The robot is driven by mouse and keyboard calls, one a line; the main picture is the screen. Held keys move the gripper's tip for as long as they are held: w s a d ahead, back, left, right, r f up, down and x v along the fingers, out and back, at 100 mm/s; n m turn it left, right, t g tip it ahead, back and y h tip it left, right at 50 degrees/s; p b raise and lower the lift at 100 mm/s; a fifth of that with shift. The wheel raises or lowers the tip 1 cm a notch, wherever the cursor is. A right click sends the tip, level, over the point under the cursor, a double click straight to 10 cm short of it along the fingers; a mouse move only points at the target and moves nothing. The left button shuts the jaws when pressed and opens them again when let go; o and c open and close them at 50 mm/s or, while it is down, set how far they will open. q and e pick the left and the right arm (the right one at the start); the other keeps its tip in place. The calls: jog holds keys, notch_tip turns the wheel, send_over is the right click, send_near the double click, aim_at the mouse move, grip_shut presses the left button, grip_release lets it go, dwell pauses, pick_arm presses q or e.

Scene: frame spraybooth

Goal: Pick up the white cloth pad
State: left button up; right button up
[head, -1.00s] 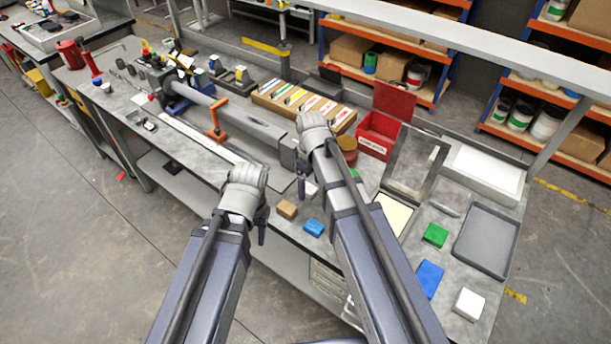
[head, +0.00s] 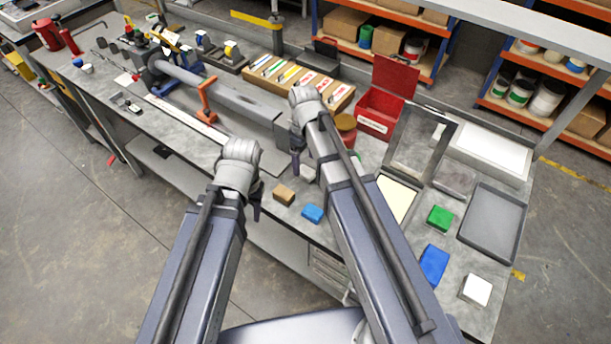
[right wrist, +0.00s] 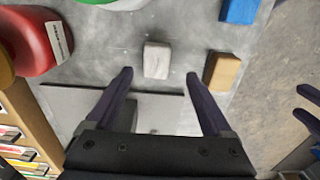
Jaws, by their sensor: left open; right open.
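Two whitish blocks are in view, and I cannot tell for certain which one is the cloth pad. A small pale block (head: 308,174) lies on the bench beside my right gripper (head: 297,166); the right wrist view shows it as an off-white block (right wrist: 157,60) just beyond and between the fingertips, not gripped. A brighter white block (head: 477,290) lies at the bench's front right corner, away from both grippers. My right gripper is open and empty. My left gripper (head: 254,202) hangs near the bench's front edge, left of the tan block, empty.
A tan block (head: 283,195) and a blue block (head: 313,214) lie close to the pale block. A green block (head: 439,218), a blue cloth (head: 433,265) and a grey tray (head: 493,222) are at right.

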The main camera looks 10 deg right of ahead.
aim_at(305, 171)
jog(key=f+b, duration=0.5)
jog(key=shift+w+d+f, duration=0.15)
jog(key=shift+w+d, duration=0.05)
jog(key=shift+c, duration=0.2)
grip_shut()
dwell(0.5)
